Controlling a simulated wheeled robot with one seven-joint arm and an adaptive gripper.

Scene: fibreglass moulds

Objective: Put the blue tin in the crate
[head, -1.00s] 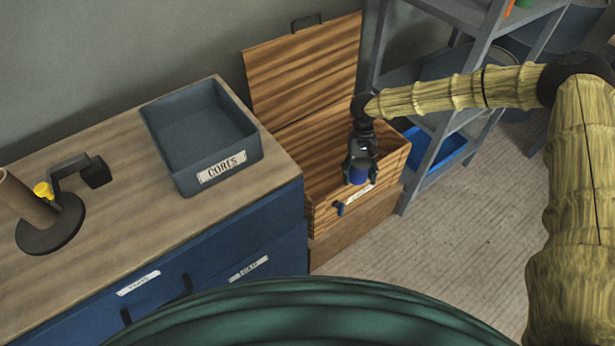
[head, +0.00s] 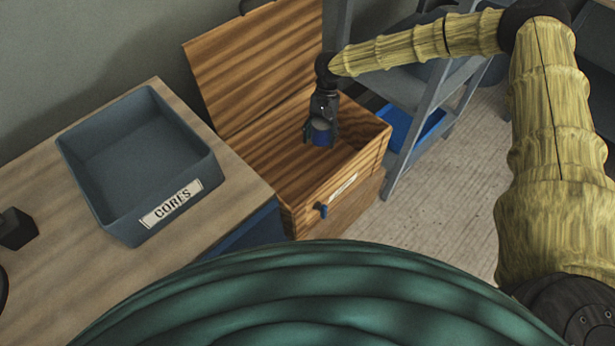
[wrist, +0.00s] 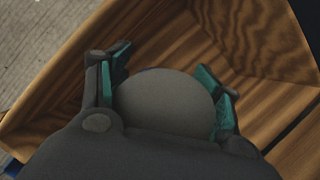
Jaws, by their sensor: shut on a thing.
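The blue tin (head: 322,138) is upright in my gripper (head: 321,128), inside the outline of an open wooden crate (head: 345,190) in the head view. I cannot tell whether the tin touches the crate's floor. In the wrist view the tin's round grey top (wrist: 168,103) sits between the teal finger pads of my gripper (wrist: 168,95), with wooden walls and floor around it. My gripper is shut on the tin. The tin's lower part is hidden in the wrist view.
The crate's hinged lid (head: 255,65) stands open at the back. A grey bin (head: 135,165) labelled CORES stands on the workbench (head: 240,190) at left. A grey shelf rack (head: 400,150) with a blue bin (head: 415,130) stands close to the crate's right. Bare floor (head: 450,165) shows further right.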

